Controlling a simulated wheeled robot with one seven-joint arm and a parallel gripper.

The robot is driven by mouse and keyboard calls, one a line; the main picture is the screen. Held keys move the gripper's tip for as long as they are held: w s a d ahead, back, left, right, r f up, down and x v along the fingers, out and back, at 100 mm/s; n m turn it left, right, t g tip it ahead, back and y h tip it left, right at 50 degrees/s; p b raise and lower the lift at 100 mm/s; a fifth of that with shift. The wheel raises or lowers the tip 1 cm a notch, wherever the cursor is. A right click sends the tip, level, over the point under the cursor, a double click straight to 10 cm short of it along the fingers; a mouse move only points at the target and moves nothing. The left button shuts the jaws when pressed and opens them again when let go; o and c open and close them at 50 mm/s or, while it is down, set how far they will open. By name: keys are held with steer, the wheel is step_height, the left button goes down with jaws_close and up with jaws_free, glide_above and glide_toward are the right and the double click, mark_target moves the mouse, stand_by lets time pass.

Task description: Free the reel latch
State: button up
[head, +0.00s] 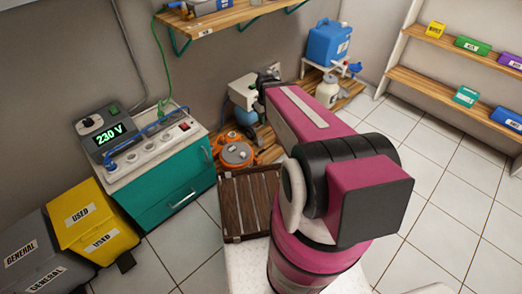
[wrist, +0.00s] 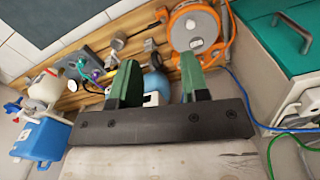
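The reel (head: 236,153) is orange with a pale round face and sits beside the teal cabinet in the head view. It also shows at the top of the wrist view (wrist: 194,28), with orange cable along its right side. I cannot make out its latch in either view. My gripper (wrist: 158,60) has two green fingers standing wide apart with nothing held between them. The reel lies beyond the right finger, apart from it as far as I can tell. In the head view my own arm reaches towards the back wall, and the fingers cannot be made out.
The teal cabinet (head: 175,190) bears sockets and a 230 V unit (head: 108,132). A brown slatted crate (head: 250,200) stands before the reel. A blue jug (head: 328,43) and white bottle (head: 327,90) are at the back. Yellow bin (head: 85,215) is left. Tiled floor at right is clear.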

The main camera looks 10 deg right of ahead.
steer(key=w+f+n, duration=1)
steer(key=f, duration=0.3)
steer(key=n+g+h, duration=0.1)
steer(key=n, duration=1)
glide_toward(260, 152)
steer(key=f, duration=0.3)
steer(key=d+f, duration=0.1)
steer(key=f, duration=0.1)
steer(key=d+f, duration=0.1)
steer(key=f, duration=0.2)
steer(key=shift+w+f, duration=0.25)
steer(key=shift+f, duration=0.05)
jaws_close()
